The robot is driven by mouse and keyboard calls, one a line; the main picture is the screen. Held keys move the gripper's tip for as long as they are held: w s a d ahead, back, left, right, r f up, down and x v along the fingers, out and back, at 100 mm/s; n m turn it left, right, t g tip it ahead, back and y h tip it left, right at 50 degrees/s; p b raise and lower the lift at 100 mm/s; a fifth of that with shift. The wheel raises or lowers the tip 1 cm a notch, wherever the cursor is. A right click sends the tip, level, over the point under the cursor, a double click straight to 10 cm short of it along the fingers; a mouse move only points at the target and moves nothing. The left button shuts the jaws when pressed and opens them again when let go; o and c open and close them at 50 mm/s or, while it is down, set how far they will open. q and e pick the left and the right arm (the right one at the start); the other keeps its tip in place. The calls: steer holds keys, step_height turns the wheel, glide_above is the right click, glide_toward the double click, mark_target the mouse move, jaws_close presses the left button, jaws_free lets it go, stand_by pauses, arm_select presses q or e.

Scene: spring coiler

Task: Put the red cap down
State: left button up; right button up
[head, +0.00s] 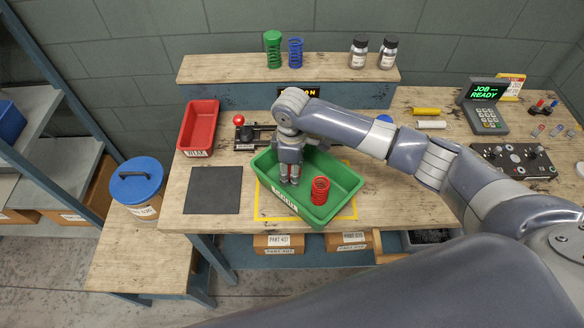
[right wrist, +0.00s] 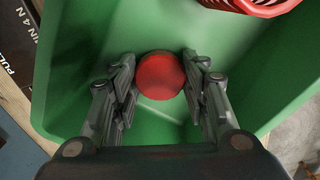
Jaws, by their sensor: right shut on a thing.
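The red cap (right wrist: 160,76) is a round red disc between the fingertips of my right gripper (right wrist: 159,80) in the right wrist view. The fingers are shut on its left and right sides. In the head view my right gripper (head: 290,178) points down inside the left part of the green bin (head: 345,176), and the cap is hidden there. I cannot tell whether the cap touches the bin floor. The bin's green floor and walls surround the cap in the right wrist view (right wrist: 60,90). My left gripper is not in view.
A red spring (head: 320,191) stands in the bin, right of my gripper. A red tray (head: 198,127), a dark mat (head: 213,190) and a red-knobbed lever device (head: 240,121) lie to the left and behind. Green (head: 272,48) and blue (head: 295,52) springs stand on the back shelf.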

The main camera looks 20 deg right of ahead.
steer(key=shift+f, duration=0.1)
steer(key=o, duration=1)
steer(key=shift+o, duration=0.2)
step_height(320, 180, up, 12)
steer(key=b, duration=0.2)
steer(key=shift+s, duration=0.1)
